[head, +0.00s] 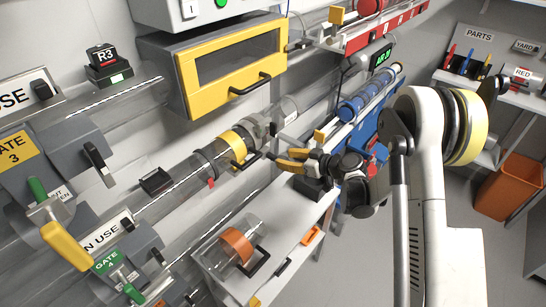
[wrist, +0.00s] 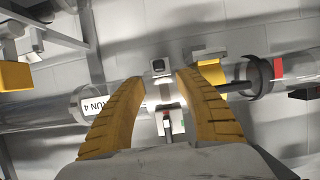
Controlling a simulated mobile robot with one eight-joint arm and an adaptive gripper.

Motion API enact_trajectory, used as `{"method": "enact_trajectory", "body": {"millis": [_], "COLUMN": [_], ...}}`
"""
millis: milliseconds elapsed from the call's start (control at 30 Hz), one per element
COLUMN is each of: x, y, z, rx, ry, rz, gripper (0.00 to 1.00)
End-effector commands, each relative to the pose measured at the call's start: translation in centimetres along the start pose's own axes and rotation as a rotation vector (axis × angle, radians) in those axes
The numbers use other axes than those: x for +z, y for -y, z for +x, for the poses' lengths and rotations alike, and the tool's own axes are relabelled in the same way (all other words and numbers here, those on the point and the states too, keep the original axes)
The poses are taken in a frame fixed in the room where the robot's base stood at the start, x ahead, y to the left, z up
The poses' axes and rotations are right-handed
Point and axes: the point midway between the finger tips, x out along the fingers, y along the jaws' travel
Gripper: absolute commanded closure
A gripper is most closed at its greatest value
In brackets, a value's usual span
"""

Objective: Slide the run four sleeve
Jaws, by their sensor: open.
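The sleeve that looks like run four's is a clear cylinder with a yellow band (head: 232,146) and a black handle (head: 249,160) on the clear tube line along the wall. In the wrist view its yellow band (wrist: 209,57) is right of the fingers, partly hidden by the right finger. A RUN 4 label (wrist: 97,107) shows on the tube left of the fingers. I cannot tell whether a finger touches the handle.
A yellow-framed box (head: 232,72) is above the tube. Gate levers (head: 65,245) are at lower left. Blue canisters (head: 352,108) are behind my gripper. An orange bin (head: 512,187) stands at right.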

Motion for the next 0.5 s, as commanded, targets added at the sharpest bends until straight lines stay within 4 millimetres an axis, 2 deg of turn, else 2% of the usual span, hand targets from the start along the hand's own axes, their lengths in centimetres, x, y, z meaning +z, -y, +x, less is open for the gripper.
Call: {"method": "enact_trajectory", "body": {"millis": [33,200,333,500], "x": [0.2,0.2,0.1,0.0], "y": [0.2,0.1,0.1,0.0], "z": [1.3,4.3,5.7,6.2], "rx": [-0.004,-0.002,-0.002,-0.001], "ry": [0.0,-0.001,-0.001,-0.001], "rz": [-0.001,0.001,0.002,0.003], "gripper": [0.6,0.6,0.6,0.6]}}
